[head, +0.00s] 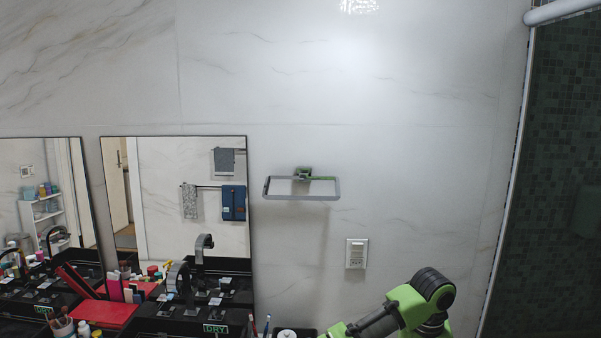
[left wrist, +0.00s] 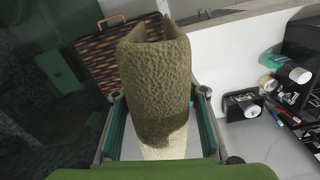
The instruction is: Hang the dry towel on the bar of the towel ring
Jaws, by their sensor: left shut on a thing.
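The towel ring (head: 301,187) is on the marble wall right of the mirror in the head view. It is a flat rectangular metal loop with a greenish mount, and its bar is bare. In the left wrist view a rough olive-brown towel (left wrist: 155,75) hangs folded or curled, with a darker band and a pale part low down. My left gripper (left wrist: 160,115) is shut on it, with a finger on either side. Neither the left gripper nor this towel shows in the head view. My right gripper is in no view.
A wall outlet (head: 356,253) sits below right of the ring. Mirrors (head: 174,200) and a cluttered black counter (head: 180,322) with a DRY label (head: 215,328) lie left. A green-tiled shower (head: 545,180) is at right. The left wrist view shows a woven brown basket-like thing (left wrist: 95,60).

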